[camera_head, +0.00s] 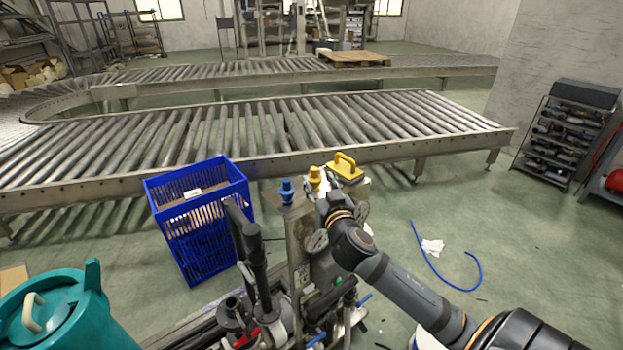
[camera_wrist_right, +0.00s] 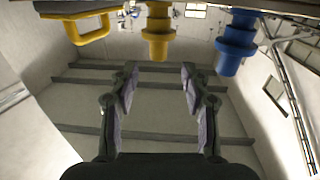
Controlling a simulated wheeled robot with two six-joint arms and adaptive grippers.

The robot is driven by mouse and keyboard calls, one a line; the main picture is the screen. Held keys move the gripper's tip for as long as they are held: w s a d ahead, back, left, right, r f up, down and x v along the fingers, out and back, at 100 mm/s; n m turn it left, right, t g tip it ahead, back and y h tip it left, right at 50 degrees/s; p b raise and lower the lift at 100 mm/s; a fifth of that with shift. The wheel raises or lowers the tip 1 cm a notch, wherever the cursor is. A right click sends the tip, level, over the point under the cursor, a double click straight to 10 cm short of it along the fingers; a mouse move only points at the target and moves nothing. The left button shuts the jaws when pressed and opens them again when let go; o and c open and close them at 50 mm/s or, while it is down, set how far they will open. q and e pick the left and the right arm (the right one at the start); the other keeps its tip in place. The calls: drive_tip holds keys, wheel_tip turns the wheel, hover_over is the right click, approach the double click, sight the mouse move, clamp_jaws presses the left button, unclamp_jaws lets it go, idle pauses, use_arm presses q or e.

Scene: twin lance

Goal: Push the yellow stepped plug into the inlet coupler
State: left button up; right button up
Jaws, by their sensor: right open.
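The yellow stepped plug (camera_head: 315,179) stands upright at the top of a narrow metal stand, beside a blue stepped plug (camera_head: 287,191). My right gripper (camera_head: 323,198) is close by on the near side, largely hidden by its own wrist. In the right wrist view, its two fingers (camera_wrist_right: 159,76) are apart with nothing between them. There the yellow plug (camera_wrist_right: 158,32) is beyond the fingertips, in line with the gap, and the blue plug (camera_wrist_right: 237,42) is to its right. I cannot make out the inlet coupler. My left gripper is not in view.
A yellow handle (camera_head: 346,166) is beside the plugs at the stand's top. A blue crate (camera_head: 206,226) stands left of the stand. A roller conveyor (camera_head: 250,131) runs behind. A blue hose (camera_head: 436,267) lies on the floor at right. A teal canister (camera_head: 65,315) is at lower left.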

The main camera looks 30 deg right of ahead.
sight(315, 173)
drive_tip(key=shift+x, duration=0.85)
drive_tip(key=x, duration=0.1)
drive_tip(key=p+x, duration=0.1)
drive_tip(key=x, duration=0.3)
drive_tip(key=shift+d+f+p, duration=0.1)
drive_tip(key=shift+f+p, duration=0.2)
drive_tip(key=shift+p, duration=0.1)
drive_tip(key=shift+s, duration=0.15)
drive_tip(key=shift+c, duration=0.2)
clamp_jaws()
